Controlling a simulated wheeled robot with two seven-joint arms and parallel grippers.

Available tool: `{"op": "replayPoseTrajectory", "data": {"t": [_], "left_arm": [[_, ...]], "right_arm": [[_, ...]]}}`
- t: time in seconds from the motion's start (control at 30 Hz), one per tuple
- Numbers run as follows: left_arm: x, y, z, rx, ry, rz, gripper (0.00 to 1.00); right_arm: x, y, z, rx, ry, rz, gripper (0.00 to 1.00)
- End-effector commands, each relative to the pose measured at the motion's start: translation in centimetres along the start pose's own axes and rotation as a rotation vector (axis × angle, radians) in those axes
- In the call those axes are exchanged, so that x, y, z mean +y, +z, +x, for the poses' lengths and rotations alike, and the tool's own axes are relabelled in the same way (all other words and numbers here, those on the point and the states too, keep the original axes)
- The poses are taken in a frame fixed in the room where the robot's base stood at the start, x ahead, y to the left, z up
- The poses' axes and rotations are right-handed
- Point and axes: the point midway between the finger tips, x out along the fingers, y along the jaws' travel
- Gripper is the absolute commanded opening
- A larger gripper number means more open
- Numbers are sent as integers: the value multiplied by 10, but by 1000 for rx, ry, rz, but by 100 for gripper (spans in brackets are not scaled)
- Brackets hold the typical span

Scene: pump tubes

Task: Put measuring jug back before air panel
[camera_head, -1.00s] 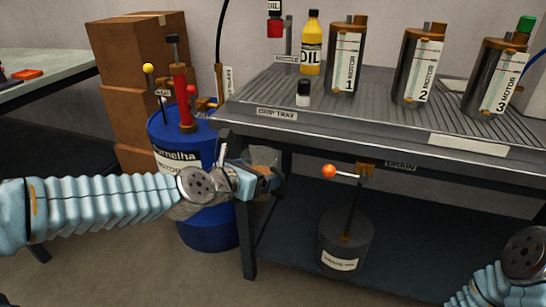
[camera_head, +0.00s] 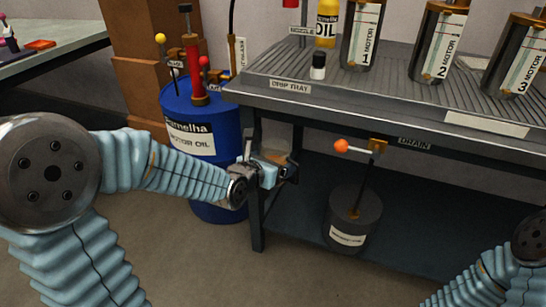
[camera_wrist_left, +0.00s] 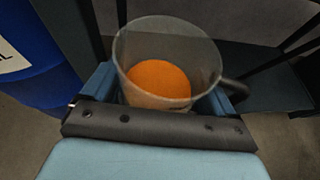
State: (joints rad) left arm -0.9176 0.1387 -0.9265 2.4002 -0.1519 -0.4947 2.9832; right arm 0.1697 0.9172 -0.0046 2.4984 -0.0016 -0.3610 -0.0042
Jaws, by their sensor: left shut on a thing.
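My left gripper (camera_head: 275,170) is shut on the measuring jug, in front of the left end of the drip tray bench. In the left wrist view the jug (camera_wrist_left: 205,52) is a clear cup with a dark handle at right and orange liquid (camera_wrist_left: 158,79) in its bottom. The jug sits between the fingers (camera_wrist_left: 150,100). In the head view the jug (camera_head: 279,156) is small and partly hidden by the gripper. The air panel cannot be made out. My right arm shows at the bottom right, its gripper out of view.
A blue motor oil drum (camera_head: 217,122) with a red pump (camera_head: 195,70) stands close behind my left gripper. The drip tray (camera_head: 290,78) carries several motor canisters. Below its drain valve (camera_head: 341,146) stands a dark waste container (camera_head: 352,215). Open floor lies in front.

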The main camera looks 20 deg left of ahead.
Motion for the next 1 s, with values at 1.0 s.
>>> {"op": "replayPoseTrajectory", "data": {"t": [1.0], "left_arm": [[14,-89,85,12,163,-78,52]], "right_arm": [[0,0,0,0,0,0,0]]}}
